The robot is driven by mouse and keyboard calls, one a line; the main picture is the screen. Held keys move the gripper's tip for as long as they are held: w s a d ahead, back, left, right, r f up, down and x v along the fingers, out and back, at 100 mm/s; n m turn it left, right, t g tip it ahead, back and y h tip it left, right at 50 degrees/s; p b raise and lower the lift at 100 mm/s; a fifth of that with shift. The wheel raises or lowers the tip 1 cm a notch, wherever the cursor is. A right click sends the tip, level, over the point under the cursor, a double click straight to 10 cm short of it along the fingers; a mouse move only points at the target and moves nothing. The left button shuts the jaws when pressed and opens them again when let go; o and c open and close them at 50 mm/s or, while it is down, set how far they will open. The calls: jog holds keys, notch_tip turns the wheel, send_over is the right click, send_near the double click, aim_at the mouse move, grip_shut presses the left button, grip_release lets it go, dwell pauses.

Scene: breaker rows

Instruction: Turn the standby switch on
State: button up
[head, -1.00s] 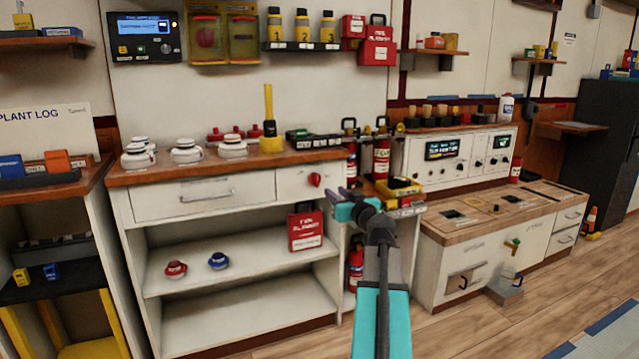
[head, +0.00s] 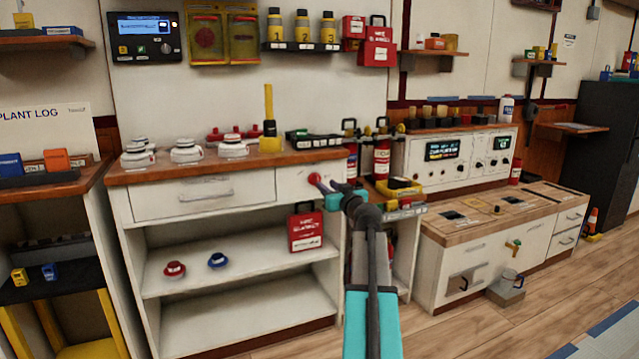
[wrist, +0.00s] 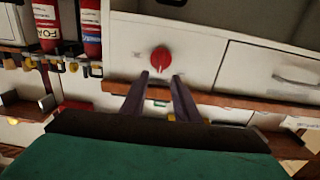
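A red rotary knob (head: 313,179) sits on the white cabinet front, right of the drawer. I take it as the standby switch; its label is too small to read. In the wrist view the red knob (wrist: 161,59) shows just beyond the fingertips, roughly centred between them. My gripper (head: 324,184) is in front of the knob in the head view and covers part of it. In the wrist view my gripper (wrist: 161,77) is open, with an empty gap between two dark fingers. Contact with the knob does not show.
A drawer (head: 204,194) with a bar handle is left of the knob. Red extinguishers (head: 382,158) and a yellow item (head: 399,187) stand close on the right. A black panel with a blue screen (head: 146,38) is on the wall.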

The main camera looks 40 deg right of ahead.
aim_at(318, 179)
jog(key=shift+b+x, duration=0.7)
jog(key=shift+x, duration=2.95)
jog(key=shift+c, duration=0.3)
grip_shut()
